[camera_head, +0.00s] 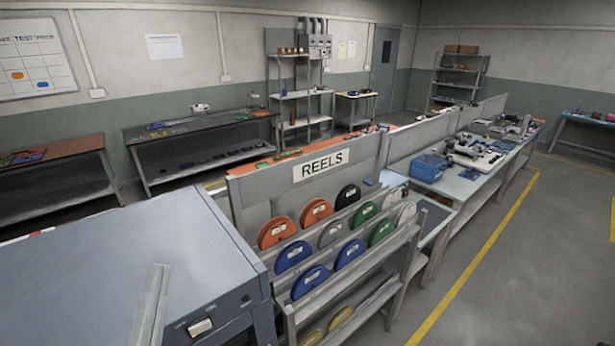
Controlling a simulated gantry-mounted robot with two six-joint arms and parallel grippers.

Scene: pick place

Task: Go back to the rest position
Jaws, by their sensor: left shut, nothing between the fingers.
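My left gripper (158,272) shows as a narrow grey shape at the bottom left, in front of the blue-grey cabinet top (75,265). Its fingers point up in the picture and are shut with nothing between them. I cannot tell how high it is above the cabinet top. My right gripper is not in view.
A rack labelled REELS (321,164) holds several coloured reels just right of the cabinet. Workbenches with equipment, including a blue box (428,168), stand behind it. Benches and shelves line the walls. The floor (540,255) at the right is clear, with a yellow line.

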